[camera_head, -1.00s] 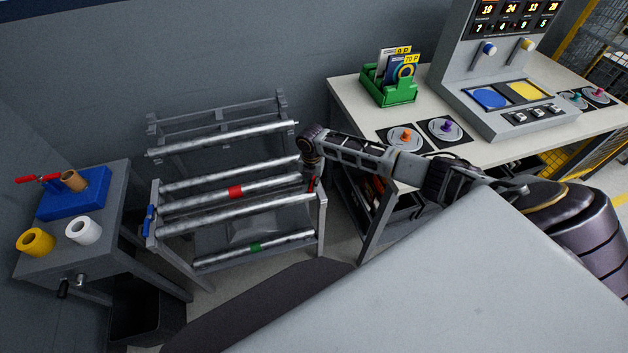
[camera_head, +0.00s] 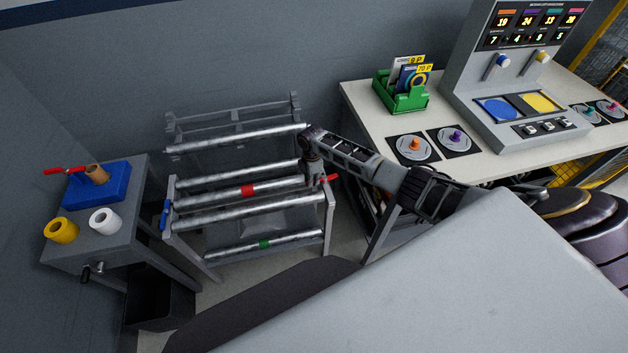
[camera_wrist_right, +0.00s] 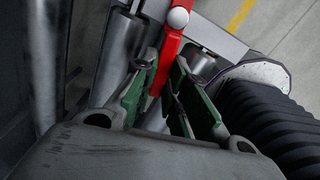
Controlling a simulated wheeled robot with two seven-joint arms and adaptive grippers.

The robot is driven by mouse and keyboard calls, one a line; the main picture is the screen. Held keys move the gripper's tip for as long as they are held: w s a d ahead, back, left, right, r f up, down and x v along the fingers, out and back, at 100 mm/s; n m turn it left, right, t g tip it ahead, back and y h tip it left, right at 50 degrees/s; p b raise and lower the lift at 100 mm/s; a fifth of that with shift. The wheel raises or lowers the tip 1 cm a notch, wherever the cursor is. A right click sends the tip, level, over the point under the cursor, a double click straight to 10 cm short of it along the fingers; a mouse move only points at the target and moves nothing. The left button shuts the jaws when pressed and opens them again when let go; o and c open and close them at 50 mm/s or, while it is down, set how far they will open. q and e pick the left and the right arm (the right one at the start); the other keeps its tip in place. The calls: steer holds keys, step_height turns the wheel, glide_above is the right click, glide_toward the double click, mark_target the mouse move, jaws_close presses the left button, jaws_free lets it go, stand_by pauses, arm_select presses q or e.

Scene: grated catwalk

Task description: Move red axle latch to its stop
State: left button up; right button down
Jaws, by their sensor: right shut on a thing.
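The red axle latch (camera_head: 330,179) is a small red lever at the right end of the grey roller rack. In the head view it slants out to the right of my right gripper (camera_head: 317,182), which points down over that corner. In the right wrist view the latch (camera_wrist_right: 168,48) runs between the green-padded fingers of my right gripper (camera_wrist_right: 163,72), with a round pale pivot head at its upper part. The right gripper is shut on the latch. My left gripper is not in view.
The rack holds several metal rollers, one with a red band (camera_head: 250,191) and one with a green band (camera_head: 264,244). A blue latch (camera_head: 166,214) is at its left end. A grey stand (camera_head: 135,225) is left; a white-topped table (camera_head: 371,108) is right.

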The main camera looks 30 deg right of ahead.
steer(key=shift+w+d+m, duration=0.1)
steer(key=shift+w+m, duration=0.45)
steer(key=shift+m, duration=0.45)
steer(key=c, duration=1.4)
jaws_free()
steer(key=shift+c, duration=0.2)
step_height(320, 180, up, 12)
